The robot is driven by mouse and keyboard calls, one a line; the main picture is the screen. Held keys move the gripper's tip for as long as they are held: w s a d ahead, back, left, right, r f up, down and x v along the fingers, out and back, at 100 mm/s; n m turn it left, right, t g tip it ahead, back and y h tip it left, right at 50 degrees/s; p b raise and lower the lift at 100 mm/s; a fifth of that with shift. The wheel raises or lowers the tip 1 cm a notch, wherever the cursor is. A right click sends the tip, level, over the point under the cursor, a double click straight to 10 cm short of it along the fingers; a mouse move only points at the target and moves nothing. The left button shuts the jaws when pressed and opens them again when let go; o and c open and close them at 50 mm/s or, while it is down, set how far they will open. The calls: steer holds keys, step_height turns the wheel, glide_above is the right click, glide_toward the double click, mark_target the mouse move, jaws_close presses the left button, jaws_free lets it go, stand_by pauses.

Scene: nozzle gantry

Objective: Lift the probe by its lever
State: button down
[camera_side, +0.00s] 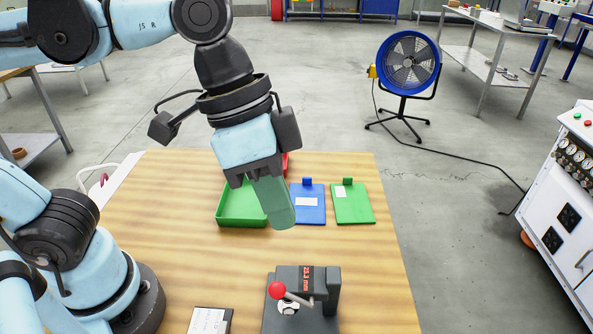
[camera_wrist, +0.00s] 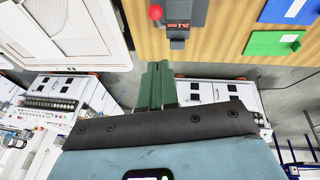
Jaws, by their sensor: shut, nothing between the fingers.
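A dark grey gauge (camera_side: 322,284) with a red digital readout stands near the front of the wooden table. Its lever ends in a red ball knob (camera_side: 277,290) on the left side of the gauge, above a small pale metal part (camera_side: 288,307). The probe itself cannot be told apart clearly. My gripper (camera_side: 281,222) is above the table, behind the gauge in the side view and apart from the lever. Its green fingers are shut and empty. In the wrist view the red knob (camera_wrist: 155,13) and gauge (camera_wrist: 188,10) lie beyond the fingertips (camera_wrist: 159,66).
A green tray (camera_side: 226,212), a blue clipboard (camera_side: 308,212) and a green clipboard (camera_side: 353,205) lie at the back of the table (camera_side: 375,270). The table right of the gauge is clear.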

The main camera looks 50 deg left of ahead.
glide_above(292, 295)
steer(key=w+a, duration=0.1)
step_height(292, 295, down, 6)
steer(key=shift+s+a+f, duration=0.2)
steer(key=shift+s+f, duration=0.25)
steer(key=shift+f, duration=0.35)
steer(key=shift+s+a+f, duration=0.2)
steer(key=shift+s+f, duration=0.2)
steer(key=shift+f, duration=0.35)
